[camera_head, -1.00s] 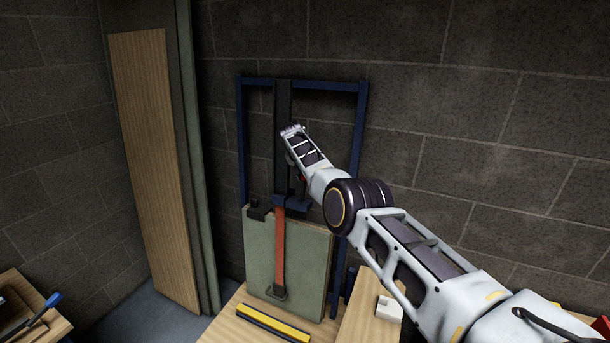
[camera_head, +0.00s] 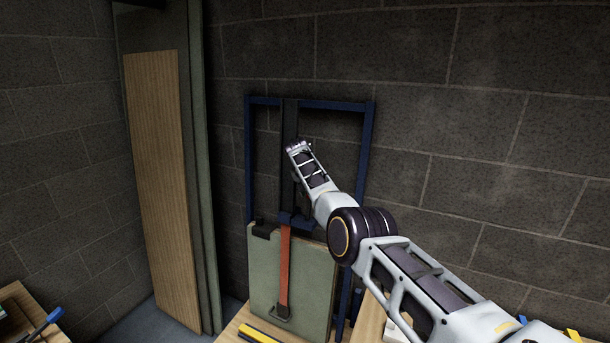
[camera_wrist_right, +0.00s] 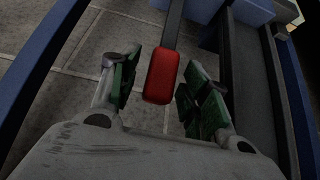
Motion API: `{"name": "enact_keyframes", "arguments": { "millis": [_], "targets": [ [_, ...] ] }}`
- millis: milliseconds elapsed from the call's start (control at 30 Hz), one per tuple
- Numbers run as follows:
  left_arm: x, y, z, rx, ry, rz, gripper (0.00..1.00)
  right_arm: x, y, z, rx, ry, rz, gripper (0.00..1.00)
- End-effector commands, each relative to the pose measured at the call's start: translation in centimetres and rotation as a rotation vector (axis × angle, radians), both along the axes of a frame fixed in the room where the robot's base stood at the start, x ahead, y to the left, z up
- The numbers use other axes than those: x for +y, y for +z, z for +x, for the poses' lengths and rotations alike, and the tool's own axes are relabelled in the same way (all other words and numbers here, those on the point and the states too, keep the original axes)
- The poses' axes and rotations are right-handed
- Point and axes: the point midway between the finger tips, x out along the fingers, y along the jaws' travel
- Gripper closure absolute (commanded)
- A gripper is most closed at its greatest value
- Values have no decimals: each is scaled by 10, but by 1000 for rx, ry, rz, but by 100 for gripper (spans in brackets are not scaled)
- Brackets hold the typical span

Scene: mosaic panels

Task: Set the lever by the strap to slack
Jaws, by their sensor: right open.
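The lever shows in the right wrist view as a red grip (camera_wrist_right: 162,77) on a dark bar. My right gripper (camera_wrist_right: 158,90) is open, with its green-padded fingers on either side of the red grip and a visible gap to each. In the head view my right arm hides the lever, and the right gripper (camera_head: 302,192) is mostly behind its wrist. The orange-red strap (camera_head: 284,265) hangs down over a green-grey panel (camera_head: 315,280) to a dark buckle at its lower end. My left gripper is out of view.
A blue frame (camera_head: 369,130) with a dark upright stands against the block wall behind the panel. A yellow bar (camera_head: 258,335) lies on the wooden bench in front. A tall wooden board (camera_head: 160,180) leans at the left.

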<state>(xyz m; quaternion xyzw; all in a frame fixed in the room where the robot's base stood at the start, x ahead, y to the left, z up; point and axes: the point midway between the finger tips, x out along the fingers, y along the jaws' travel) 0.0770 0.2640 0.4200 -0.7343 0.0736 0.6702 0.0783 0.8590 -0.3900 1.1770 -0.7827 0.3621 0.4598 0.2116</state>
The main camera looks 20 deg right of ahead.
Motion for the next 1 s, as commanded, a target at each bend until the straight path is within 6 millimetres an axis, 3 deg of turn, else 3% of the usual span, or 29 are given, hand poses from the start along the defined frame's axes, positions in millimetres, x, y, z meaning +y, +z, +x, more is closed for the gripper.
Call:
{"name": "enact_keyframes", "arguments": {
  "millis": [433, 1000],
  "targets": [
    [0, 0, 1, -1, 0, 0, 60, 8, 15, -7, -2, 1, 2, 54],
    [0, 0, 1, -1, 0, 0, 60, 29, 66, -24, -4, 1, 2, 54]
  ]
}}
